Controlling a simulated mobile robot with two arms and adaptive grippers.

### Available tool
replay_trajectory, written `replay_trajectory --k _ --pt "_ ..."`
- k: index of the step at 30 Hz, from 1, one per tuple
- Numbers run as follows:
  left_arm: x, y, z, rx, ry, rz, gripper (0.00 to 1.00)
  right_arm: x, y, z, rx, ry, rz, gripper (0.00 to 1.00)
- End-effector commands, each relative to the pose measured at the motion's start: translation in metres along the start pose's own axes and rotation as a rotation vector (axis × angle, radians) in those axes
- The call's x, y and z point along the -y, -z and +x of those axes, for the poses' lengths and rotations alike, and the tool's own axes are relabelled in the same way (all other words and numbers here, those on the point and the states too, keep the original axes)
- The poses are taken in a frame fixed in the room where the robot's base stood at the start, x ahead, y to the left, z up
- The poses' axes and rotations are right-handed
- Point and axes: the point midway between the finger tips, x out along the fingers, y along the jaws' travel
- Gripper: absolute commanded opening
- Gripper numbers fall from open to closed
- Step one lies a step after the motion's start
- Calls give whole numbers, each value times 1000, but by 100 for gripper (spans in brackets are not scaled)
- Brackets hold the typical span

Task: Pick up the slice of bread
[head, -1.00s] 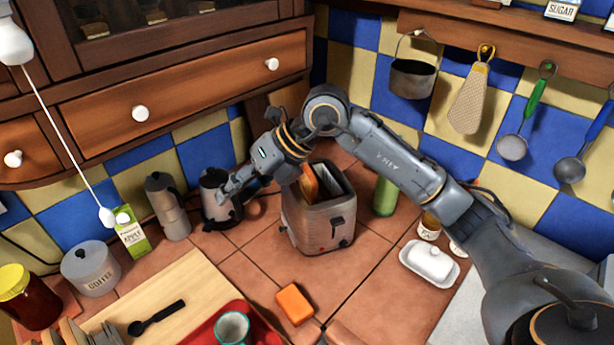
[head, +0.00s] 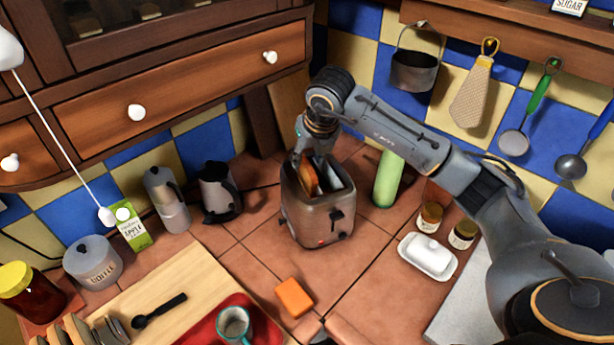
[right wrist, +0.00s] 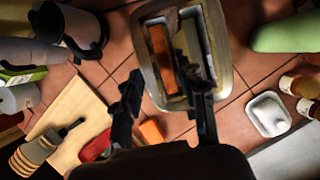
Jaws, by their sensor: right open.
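The slice of bread (head: 309,180) stands upright in one slot of the metal toaster (head: 318,215), its top edge showing above the slot. In the right wrist view the bread (right wrist: 162,58) lies in the left slot of the toaster (right wrist: 220,22). My right gripper (head: 306,158) hangs over the back of the toaster, pointing down, with its fingers partly hidden. In the right wrist view my right gripper (right wrist: 157,72) is open, one finger left of the toaster and the other over its right slot. Nothing is held between the fingers. My left gripper does not show.
A green bottle (head: 387,180), jars and a white butter dish (head: 428,257) stand right. An orange block (head: 294,298) lies in front on otherwise clear tiles.

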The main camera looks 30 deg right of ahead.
Motion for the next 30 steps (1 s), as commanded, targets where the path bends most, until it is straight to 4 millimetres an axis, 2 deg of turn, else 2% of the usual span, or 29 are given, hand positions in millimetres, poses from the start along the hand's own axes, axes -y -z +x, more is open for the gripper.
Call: replay_trajectory --k 6,9,12,18,19,25,30 --pt "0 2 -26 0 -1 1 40 7 -2 27 -8 1 2 42" --pt "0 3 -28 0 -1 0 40 6 -2 42 -5 -1 1 42" --pt "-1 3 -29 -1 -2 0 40 6 -2 48 -2 0 0 42" --pt "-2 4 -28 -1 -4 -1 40 6 -2 50 0 0 0 42" --pt "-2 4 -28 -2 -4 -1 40 6 -2 50 0 0 0 39" --pt "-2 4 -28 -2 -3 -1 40 6 -2 50 -1 0 0 0" --pt "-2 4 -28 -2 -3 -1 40 6 -2 49 0 -1 0 0"
